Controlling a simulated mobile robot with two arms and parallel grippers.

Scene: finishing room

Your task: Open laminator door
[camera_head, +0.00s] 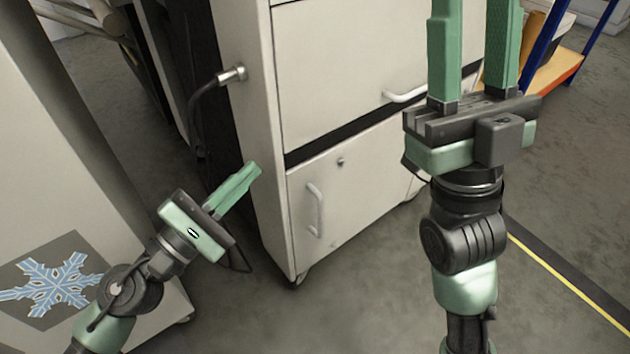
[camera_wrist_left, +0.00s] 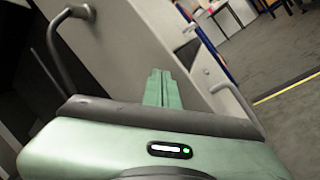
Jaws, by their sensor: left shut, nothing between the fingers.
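The laminator is likely the tall off-white cabinet (camera_head: 253,120) in the head view. Its lower door (camera_head: 362,180) is closed and has a vertical handle (camera_head: 315,210) on its left and a small lock. The upper panel (camera_head: 350,60) is closed too and has its own handle (camera_head: 405,96). My left gripper (camera_head: 255,168) is shut and empty, left of the lower handle and apart from it. In the left wrist view, its closed fingers (camera_wrist_left: 160,75) point toward the cabinet, with a handle (camera_wrist_left: 232,98) to their right. My right gripper (camera_head: 476,8) is open, before the cabinet's right side.
A dark hose (camera_head: 193,115) joins a metal fitting on the cabinet's left side. A pale unit with a snowflake sign (camera_head: 52,283) stands at the left. A blue-framed shelf (camera_head: 560,65) is at the back right. The floor (camera_head: 360,290) in front is clear, with a yellow line (camera_head: 570,285).

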